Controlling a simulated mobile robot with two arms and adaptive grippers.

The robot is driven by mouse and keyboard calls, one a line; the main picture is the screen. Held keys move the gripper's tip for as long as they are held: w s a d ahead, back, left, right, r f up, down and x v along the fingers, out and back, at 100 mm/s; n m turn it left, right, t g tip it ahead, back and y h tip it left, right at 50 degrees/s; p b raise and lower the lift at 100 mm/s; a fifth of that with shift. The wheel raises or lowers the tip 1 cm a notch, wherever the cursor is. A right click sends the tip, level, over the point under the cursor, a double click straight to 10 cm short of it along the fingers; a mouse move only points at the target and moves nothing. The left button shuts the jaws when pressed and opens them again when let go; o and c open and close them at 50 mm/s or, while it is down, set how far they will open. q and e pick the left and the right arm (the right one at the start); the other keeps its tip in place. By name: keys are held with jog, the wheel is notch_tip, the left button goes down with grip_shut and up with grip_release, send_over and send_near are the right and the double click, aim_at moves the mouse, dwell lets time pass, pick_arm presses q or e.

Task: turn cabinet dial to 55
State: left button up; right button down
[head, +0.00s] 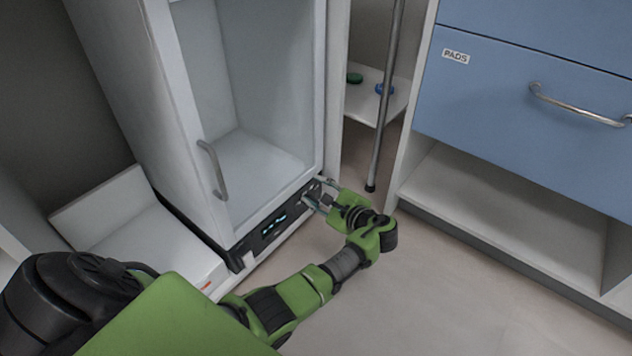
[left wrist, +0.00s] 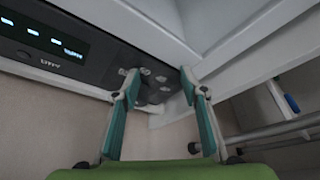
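The white cabinet (head: 190,130) has a black control strip along its bottom front, with a lit display (head: 273,225). The strip and display also show in the left wrist view (left wrist: 45,40), but I cannot read a value. The dark dial (left wrist: 153,92) sits at the strip's right end, partly covered by the left finger. My left gripper (head: 313,195) is at that end of the strip. In the left wrist view its teal fingers (left wrist: 160,78) are spread on either side of the dial, with a gap at the right finger. Contact at the left finger is unclear. My right gripper is out of view.
A blue drawer unit (head: 520,100) labelled PADS stands at the right. A metal pole (head: 384,100) and a white shelf (head: 360,92) with green and blue round items stand between it and the cabinet. The floor (head: 420,285) in front is clear.

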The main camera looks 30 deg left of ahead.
aim_at(308, 176)
pick_arm(q)
jog(key=shift+r, duration=2)
